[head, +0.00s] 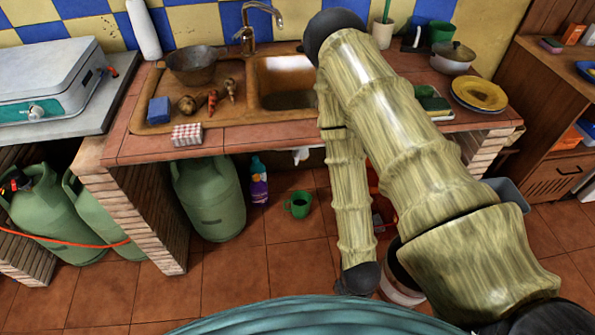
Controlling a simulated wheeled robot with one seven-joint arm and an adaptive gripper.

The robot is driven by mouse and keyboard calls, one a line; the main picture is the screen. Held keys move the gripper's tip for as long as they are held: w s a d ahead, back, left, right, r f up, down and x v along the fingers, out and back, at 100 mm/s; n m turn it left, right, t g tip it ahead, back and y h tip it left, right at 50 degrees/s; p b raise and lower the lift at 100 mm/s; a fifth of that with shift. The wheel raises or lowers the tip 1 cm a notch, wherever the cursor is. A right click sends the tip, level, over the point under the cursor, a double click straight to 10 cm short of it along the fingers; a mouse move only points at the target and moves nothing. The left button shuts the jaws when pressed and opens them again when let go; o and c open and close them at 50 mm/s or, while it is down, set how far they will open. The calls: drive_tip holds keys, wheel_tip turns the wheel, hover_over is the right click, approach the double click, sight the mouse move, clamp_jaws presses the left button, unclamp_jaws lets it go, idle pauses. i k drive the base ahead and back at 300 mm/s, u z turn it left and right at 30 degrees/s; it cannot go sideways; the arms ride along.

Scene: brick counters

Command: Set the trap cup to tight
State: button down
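A small white piece (301,154) shows under the counter's front edge, below the sink (287,82). It may be part of the drain trap, but most of it is hidden and I cannot tell its setting. A green mug (298,204) stands on the floor tiles below it. My arm rises from the lower right, bends above the counter and comes down in front of the sink's right side. Its lower end is a dark joint near the floor, right of the mug. My gripper's fingers cannot be made out.
A green gas bottle (208,198) and a purple bottle (258,180) stand under the counter, left of the mug. A brick pillar (152,220) is further left. A white bucket (399,284) is partly hidden behind my arm. Floor tiles (262,268) in front are clear.

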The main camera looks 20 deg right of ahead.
sight(299, 155)
drive_tip(key=k, duration=1.2)
drive_tip(key=u, duration=0.8)
drive_tip(key=i, duration=1.5)
drive_tip(key=z, duration=0.65)
